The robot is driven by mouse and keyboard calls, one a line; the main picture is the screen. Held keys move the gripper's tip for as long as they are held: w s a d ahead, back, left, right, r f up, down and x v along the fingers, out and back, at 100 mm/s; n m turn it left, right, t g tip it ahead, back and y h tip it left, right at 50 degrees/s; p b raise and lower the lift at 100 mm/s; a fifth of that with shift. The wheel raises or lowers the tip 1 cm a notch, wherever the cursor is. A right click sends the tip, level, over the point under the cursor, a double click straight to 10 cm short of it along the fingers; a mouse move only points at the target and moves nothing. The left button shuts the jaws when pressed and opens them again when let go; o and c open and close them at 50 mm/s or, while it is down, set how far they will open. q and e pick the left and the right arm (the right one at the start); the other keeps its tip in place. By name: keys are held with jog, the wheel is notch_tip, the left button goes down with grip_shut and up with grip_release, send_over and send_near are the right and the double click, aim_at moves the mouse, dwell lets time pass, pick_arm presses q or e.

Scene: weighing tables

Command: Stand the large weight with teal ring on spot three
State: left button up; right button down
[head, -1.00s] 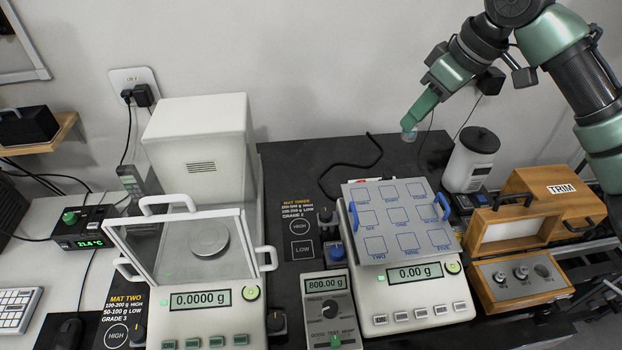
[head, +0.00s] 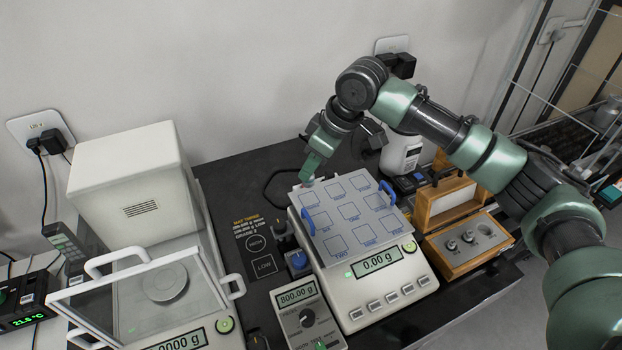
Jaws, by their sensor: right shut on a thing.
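My right gripper (head: 309,172) is shut on a small pale metal piece, apparently the large weight (head: 308,181). Its ring colour does not show. The gripper points down near the far left corner of the grey plate (head: 316,200) with marked squares. I cannot tell whether the weight touches the plate. The plate lies on the right-hand balance (head: 359,311), which reads 0.00 g. All its squares look empty; their labels are too small to tell which is spot three. My left gripper is not in view.
A wooden weight box (head: 463,263) stands open at right with two small weights and an empty round socket. A white bottle (head: 401,155) is behind it. A glass-fronted balance (head: 150,290) is at left, a control box (head: 305,318) in front.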

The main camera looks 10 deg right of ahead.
aim_at(312, 185)
jog(key=shift+f, duration=2.45)
jog(key=shift+p, duration=0.3)
jog(key=c, duration=1.2)
grip_release()
jog(key=shift+f, duration=0.1)
jog(key=b+v, duration=0.1)
jog(key=v, duration=1.1)
jog(key=shift+r, duration=0.2)
